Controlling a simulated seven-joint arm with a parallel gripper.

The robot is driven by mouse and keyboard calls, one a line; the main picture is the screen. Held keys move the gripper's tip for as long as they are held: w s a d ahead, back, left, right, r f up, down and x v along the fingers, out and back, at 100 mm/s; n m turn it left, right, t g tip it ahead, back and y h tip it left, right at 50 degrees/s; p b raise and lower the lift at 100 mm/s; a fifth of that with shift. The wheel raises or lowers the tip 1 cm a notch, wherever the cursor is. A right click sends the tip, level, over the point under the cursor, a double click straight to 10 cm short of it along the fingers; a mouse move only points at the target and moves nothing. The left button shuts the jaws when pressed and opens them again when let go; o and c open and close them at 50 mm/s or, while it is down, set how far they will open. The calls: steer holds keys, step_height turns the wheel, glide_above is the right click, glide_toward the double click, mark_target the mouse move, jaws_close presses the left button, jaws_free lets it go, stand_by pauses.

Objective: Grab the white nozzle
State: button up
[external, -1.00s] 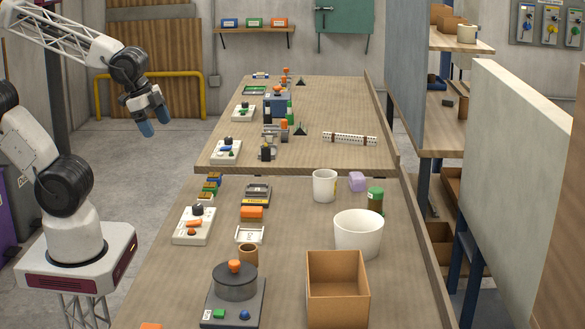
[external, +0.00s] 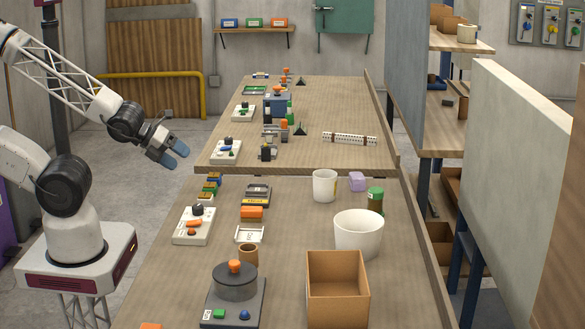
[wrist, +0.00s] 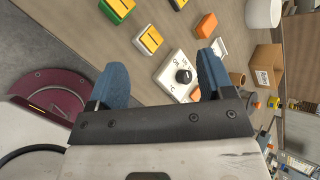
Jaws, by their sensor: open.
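My gripper (external: 174,154) is open and empty, in the air left of the workbenches. Its two blue fingers also show in the wrist view (wrist: 163,78). No part can be clearly told as the white nozzle. A small white piece (external: 250,235) lies on the near bench in front of an orange block (external: 251,212); in the wrist view a white piece (wrist: 219,48) shows beyond the right finger, partly hidden. A white control box with a black knob (external: 193,229) stands left of it, and shows between my fingers in the wrist view (wrist: 172,68).
On the near bench (external: 290,240) stand a white mug (external: 324,187), a white bowl (external: 358,233), an open cardboard box (external: 337,290), a brown cup (external: 248,255) and a round machine with an orange knob (external: 235,283). Small coloured blocks (external: 210,187) line the left edge. A perforated tube (external: 350,138) lies on the far bench.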

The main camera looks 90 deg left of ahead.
mark_target(204, 194)
steer(key=f+m+t, duration=0.1)
steer(key=f+m, duration=0.1)
steer(key=m, duration=0.1)
steer(key=f+m+t, duration=0.1)
steer(key=f+m, duration=0.1)
steer(key=m, duration=0.1)
steer(key=f+m+h, duration=0.1)
steer(key=f+m, duration=0.1)
steer(key=m, duration=0.2)
steer(key=shift+w+d+f+t, duration=0.15)
steer(key=shift+w+d+t, duration=0.05)
steer(key=shift+w+t, duration=0.2)
steer(key=m, duration=0.1)
steer(key=f+m, duration=0.2)
steer(key=shift+d+t+h, duration=0.25)
steer(key=shift+t+h, duration=0.15)
steer(key=shift+w, duration=0.1)
steer(key=shift+x, duration=1.25)
steer(key=shift+x, duration=2.55)
steer(key=shift+a+f, duration=0.1)
